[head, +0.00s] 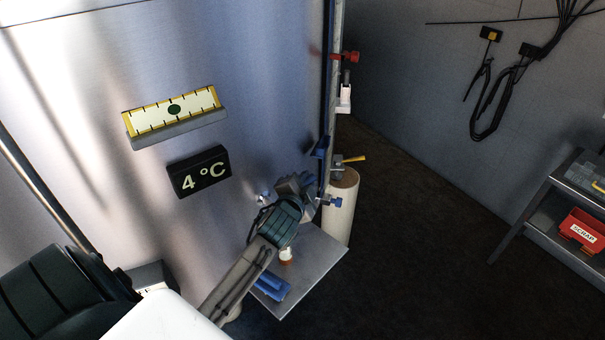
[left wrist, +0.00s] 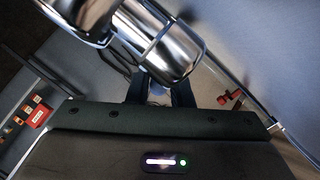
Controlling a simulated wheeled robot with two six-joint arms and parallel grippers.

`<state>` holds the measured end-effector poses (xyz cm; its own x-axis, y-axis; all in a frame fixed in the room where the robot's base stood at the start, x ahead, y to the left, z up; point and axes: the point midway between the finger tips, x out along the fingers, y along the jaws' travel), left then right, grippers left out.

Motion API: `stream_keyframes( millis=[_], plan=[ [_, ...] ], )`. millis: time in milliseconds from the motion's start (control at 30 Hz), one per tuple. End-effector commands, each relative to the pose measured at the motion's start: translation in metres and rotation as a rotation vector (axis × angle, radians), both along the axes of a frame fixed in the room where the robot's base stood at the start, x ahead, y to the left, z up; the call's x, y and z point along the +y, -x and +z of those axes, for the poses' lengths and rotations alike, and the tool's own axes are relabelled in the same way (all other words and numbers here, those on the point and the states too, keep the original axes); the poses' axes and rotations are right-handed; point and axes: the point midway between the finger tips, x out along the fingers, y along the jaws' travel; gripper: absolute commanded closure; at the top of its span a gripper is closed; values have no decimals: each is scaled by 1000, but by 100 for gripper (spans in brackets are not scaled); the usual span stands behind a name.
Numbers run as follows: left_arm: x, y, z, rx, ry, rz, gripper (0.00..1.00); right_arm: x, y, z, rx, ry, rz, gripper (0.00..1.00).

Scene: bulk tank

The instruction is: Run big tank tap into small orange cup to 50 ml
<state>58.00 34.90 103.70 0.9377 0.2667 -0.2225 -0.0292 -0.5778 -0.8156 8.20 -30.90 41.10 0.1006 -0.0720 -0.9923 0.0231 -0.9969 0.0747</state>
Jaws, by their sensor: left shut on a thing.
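The big tank (head: 80,100) is a tall brushed-steel wall filling the left of the head view. My left gripper (head: 304,184) is at the tank's right front, above a small metal shelf (head: 315,262). In the left wrist view, its blue fingers (left wrist: 160,93) are close together behind a large chrome tap body (left wrist: 165,50). It is shut on what looks like part of the tap, mostly hidden. A small white and orange item (head: 286,256), perhaps the cup, stands on the shelf below my forearm. Its fill level cannot be seen. My right gripper is not in view.
A blue object (head: 272,288) lies on the shelf's near part. A pale cylinder (head: 342,205) with a yellow-handled valve (head: 350,159) stands right of the gripper. A vertical gauge pipe (head: 336,80) runs beside the tank. Open dark floor lies to the right.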

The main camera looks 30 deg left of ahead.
Motion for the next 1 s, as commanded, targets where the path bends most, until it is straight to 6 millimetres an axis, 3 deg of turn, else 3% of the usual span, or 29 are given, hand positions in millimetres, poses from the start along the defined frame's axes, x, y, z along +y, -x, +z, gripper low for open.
stream_keyframes(
  millis=[100,433,467,533,867,1000],
  plan=[
    [-3,2,2,2,-1,-47,100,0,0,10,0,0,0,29],
    [-4,2,0,-1,1,-59,100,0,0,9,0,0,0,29],
    [-4,2,0,-1,1,-59,75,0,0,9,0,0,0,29],
    [-4,2,0,-1,1,-59,61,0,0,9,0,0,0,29],
    [-5,4,0,-2,1,-59,59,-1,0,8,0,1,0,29],
    [-8,17,1,-3,1,-59,59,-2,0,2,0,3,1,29]
  ],
)
